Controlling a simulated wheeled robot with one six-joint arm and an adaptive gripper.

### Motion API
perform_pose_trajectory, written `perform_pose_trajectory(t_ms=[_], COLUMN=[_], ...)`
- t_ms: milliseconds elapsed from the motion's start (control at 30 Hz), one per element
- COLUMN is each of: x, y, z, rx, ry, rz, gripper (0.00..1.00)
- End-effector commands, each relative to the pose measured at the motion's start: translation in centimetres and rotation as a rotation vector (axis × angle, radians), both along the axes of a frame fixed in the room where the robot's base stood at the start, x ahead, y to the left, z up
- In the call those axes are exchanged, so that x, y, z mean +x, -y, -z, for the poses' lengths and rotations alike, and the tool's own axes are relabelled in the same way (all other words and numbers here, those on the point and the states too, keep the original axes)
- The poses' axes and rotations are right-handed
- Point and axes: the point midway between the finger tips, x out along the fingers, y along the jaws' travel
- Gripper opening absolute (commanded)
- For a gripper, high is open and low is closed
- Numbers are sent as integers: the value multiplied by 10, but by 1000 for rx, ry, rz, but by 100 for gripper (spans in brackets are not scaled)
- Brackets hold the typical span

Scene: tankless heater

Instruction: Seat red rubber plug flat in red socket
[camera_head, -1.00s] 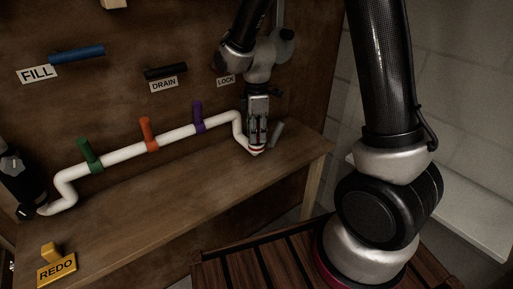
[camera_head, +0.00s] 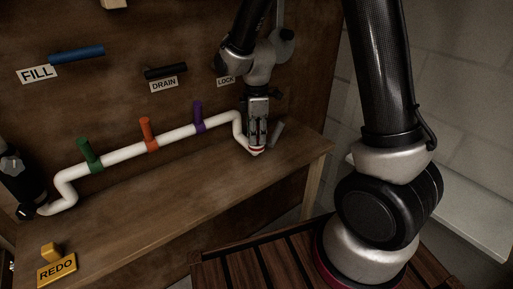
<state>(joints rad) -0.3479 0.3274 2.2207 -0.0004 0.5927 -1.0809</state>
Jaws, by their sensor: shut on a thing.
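My gripper (camera_head: 257,142) points straight down at the right end of the white pipe, over the bench. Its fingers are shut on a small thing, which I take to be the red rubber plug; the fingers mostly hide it. A red band (camera_head: 257,150) with white below it shows right under the fingertips, where the red socket is. At this size I cannot tell plug from socket in the band, nor whether the plug sits flat.
The white pipe (camera_head: 177,136) carries green (camera_head: 88,153), orange (camera_head: 149,134) and purple (camera_head: 199,117) handles left of my gripper. A grey cylinder (camera_head: 276,133) stands close on its right. The wooden bench (camera_head: 170,195) is clear in front; a yellow REDO block (camera_head: 57,268) is lower left.

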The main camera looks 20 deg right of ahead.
Motion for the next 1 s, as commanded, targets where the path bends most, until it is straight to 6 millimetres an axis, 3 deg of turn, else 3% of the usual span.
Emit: perform_pose_trajectory(t_ms=[500,1000], x=[0,0], y=[0,0], z=[5,-7], rx=[0,0], ry=[-1,-1], rz=[0,0], gripper=[0,0])
